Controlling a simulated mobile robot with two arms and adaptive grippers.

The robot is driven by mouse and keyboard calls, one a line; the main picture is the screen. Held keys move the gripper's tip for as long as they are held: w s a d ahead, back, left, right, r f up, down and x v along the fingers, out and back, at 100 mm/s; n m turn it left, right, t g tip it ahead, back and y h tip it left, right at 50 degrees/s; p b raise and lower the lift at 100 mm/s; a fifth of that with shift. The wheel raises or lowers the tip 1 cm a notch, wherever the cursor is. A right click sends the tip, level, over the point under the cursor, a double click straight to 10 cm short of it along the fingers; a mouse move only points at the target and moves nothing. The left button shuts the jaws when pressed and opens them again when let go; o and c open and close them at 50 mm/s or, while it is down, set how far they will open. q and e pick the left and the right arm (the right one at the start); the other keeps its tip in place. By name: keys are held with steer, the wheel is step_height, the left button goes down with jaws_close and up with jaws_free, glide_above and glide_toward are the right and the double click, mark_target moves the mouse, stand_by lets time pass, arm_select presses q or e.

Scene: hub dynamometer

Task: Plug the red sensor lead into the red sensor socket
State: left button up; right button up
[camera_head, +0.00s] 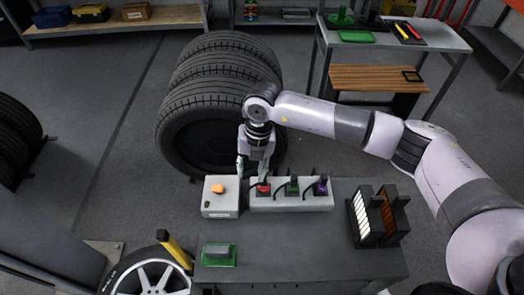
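A grey block (290,205) on the bench carries a row of coloured connectors. The red one (263,188) is at its left end, with a green one (292,187) and a purple one (321,186) to its right. Dark leads rise beside them. Whether the red piece is the lead's plug, the socket or both together is too small to tell. My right gripper (253,176) points down just above the red piece; its fingers look spread, with a gap between them. Whether they touch the red piece is unclear. My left gripper is out of view.
A grey box with an orange button (218,188) stands left of the block. A rack of white and brown pieces (378,215) stands right. A green-topped item (219,255) lies at the front left. Large tyres (205,115) stand behind the bench.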

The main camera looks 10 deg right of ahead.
steer(key=d, duration=0.1)
steer(key=w+d+h, duration=0.1)
steer(key=d, duration=0.1)
steer(key=shift+w+d+r+h, duration=0.25)
steer(key=shift+d+r+h, duration=0.05)
steer(key=shift+r+h, duration=0.1)
steer(key=shift+d+f+m, duration=0.1)
steer(key=shift+d+m, duration=0.05)
steer(key=shift+m, duration=0.15)
steer(key=shift+f+b, duration=0.35)
steer(key=shift+f, duration=0.15)
step_height(320, 180, down, 7)
steer(key=b, duration=0.4)
steer(key=shift+r+b, duration=0.1)
steer(key=shift+b, duration=0.25)
steer(key=shift+f+b, duration=0.45)
steer(key=shift+f, duration=0.1)
jaws_close()
steer(key=shift+r+p, duration=0.35)
steer(key=shift+r, duration=0.4)
